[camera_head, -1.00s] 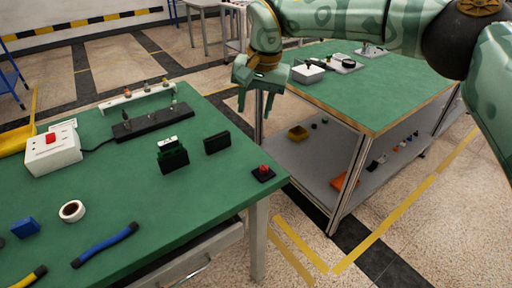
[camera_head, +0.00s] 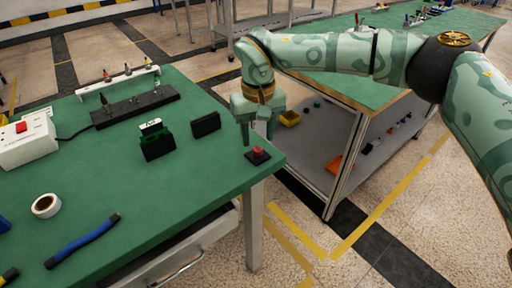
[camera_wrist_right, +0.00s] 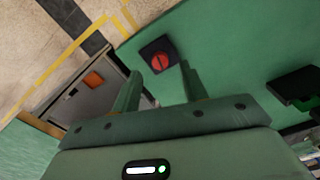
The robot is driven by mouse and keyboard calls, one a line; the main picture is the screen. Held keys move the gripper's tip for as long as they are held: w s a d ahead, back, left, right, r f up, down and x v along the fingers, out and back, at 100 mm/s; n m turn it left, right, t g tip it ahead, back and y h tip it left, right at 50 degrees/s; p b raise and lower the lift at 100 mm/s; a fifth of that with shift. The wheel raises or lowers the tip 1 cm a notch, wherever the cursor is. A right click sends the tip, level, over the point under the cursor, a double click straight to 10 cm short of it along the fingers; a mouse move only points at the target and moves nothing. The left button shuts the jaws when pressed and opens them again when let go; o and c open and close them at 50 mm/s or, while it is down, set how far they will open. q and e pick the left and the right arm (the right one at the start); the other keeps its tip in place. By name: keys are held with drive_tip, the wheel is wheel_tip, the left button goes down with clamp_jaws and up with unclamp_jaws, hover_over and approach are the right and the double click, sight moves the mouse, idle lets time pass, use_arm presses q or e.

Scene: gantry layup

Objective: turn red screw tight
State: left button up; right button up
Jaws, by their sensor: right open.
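The red screw (camera_head: 257,152) sits on a small black base (camera_head: 259,158) near the right corner of the green table. In the right wrist view the red screw (camera_wrist_right: 161,62) shows as a round red head with a slot, on its dark square base (camera_wrist_right: 152,50). My right gripper (camera_head: 258,140) points down, open, just above and behind the screw in the head view. In the wrist view its two fingers (camera_wrist_right: 160,80) are spread, with the screw beyond their tips, between their lines. Nothing is held. My left gripper is not in view.
On the green table (camera_head: 190,200) stand a black block (camera_head: 206,124), a green-and-black holder (camera_head: 156,140), a rack (camera_head: 135,109), a white box with a red button (camera_head: 27,138), a tape roll (camera_head: 46,205) and a blue-black tool (camera_head: 83,240). A second workbench (camera_head: 370,92) stands behind.

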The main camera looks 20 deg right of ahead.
sight(258, 149)
wheel_tip(258, 149, down, 4)
drive_tip(key=shift+r+b, duration=0.25)
drive_tip(key=shift+b, duration=0.2)
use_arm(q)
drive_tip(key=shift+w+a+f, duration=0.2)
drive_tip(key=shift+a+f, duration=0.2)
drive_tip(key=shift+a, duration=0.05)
use_arm(e)
drive_tip(key=shift+c, duration=0.2)
clamp_jaws()
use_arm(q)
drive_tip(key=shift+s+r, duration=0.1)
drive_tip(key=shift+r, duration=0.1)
use_arm(e)
drive_tip(key=shift+r, duration=0.1)
